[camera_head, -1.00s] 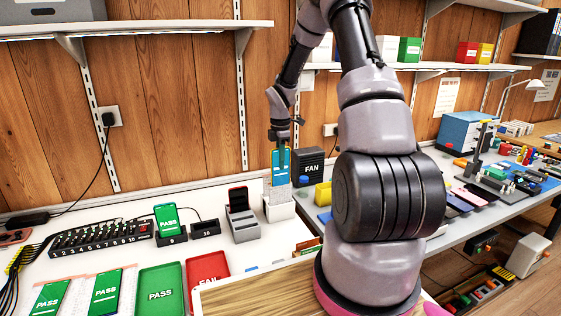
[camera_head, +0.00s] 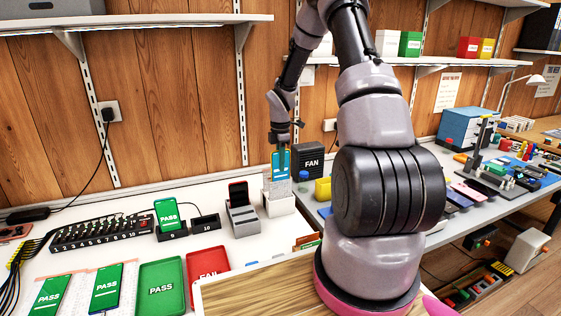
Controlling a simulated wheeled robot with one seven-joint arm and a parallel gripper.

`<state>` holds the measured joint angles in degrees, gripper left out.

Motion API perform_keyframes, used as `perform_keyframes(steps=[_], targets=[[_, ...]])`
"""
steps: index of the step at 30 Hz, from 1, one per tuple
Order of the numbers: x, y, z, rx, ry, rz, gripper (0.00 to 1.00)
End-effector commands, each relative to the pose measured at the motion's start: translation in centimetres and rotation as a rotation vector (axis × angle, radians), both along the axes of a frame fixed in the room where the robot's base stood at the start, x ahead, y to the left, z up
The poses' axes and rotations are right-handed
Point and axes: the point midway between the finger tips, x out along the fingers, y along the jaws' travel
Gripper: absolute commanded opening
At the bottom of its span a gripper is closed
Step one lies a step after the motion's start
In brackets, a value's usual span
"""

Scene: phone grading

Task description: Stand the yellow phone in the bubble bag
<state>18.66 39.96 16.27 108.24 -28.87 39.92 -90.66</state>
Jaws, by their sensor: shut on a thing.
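A phone (camera_head: 279,166) with a blue screen facing me stands upright in my gripper (camera_head: 281,150); no yellow back is visible from here. My gripper is shut on its upper part from above. The bubble bag (camera_head: 278,190), pale grey and bubbled, stands upright in a white holder (camera_head: 279,206) on the white bench. The phone's lower part is down at the bag's mouth and seems to be inside it; its bottom edge is hidden.
A grey dock (camera_head: 242,220) with a dark red-screened phone stands left of the holder. Green PASS (camera_head: 161,287) and red FAIL (camera_head: 207,275) trays lie in front. Shelves hang above.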

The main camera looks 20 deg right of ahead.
Motion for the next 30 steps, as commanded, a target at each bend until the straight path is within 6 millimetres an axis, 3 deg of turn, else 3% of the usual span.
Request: perform_keyframes(steps=[15,30], targets=[[0.0,0.0,-1.8,0.000,0.000,0.000,0.00],[0.0,0.0,-2.0,0.000,-0.001,0.000,0.00]])
